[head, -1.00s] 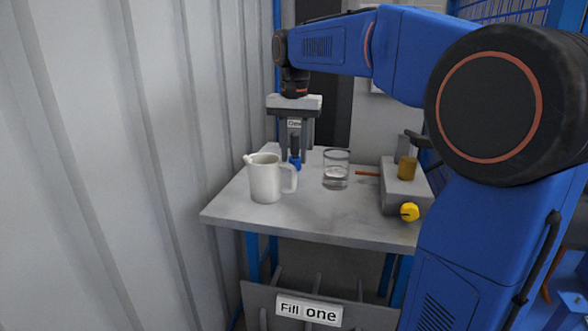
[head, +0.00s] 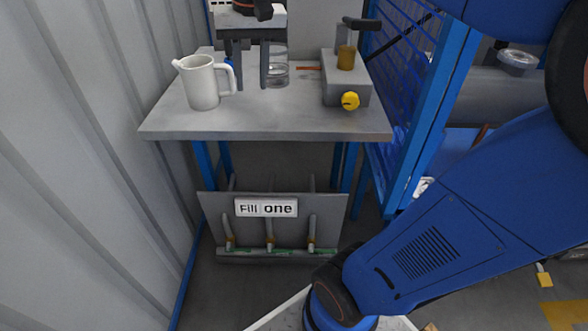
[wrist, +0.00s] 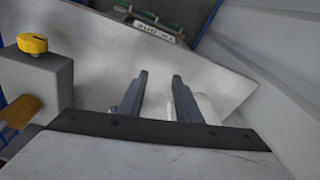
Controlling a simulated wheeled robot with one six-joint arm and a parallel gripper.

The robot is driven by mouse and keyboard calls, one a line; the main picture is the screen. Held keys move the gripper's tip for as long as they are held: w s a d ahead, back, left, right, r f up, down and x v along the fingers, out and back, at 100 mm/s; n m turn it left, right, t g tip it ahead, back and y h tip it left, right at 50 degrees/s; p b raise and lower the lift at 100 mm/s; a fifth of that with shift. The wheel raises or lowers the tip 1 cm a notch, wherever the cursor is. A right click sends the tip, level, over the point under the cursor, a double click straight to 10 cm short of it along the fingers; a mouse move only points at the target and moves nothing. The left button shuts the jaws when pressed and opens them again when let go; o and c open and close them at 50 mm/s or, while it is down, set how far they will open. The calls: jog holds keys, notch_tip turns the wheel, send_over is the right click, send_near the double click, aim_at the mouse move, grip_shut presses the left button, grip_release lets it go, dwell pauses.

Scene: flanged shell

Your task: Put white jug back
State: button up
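The white jug (head: 203,84) stands upright on the left part of the grey table, its spout to the left and its handle to the right. My gripper (head: 252,87) is open and empty, its fingers pointing down just right of the jug's handle. In the head view the near finger overlaps the glass behind it. In the wrist view my gripper (wrist: 158,77) shows two fingers apart with bare table between them. A white shape beside the right finger there looks like part of the jug, mostly hidden.
A clear glass (head: 279,74) stands behind my fingers. A grey box (head: 346,88) with a yellow knob (head: 350,101) is at the table's right. The table (head: 180,124) has bare room at its front. A "Fill one" sign (head: 266,208) hangs below. A corrugated wall is close on the left.

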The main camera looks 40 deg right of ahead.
jog(key=s+f+n+t, duration=0.3)
jog(key=s+f+n, duration=0.1)
jog(key=s+f, duration=1.2)
jog(key=shift+s+f, duration=0.2)
dwell(0.6)
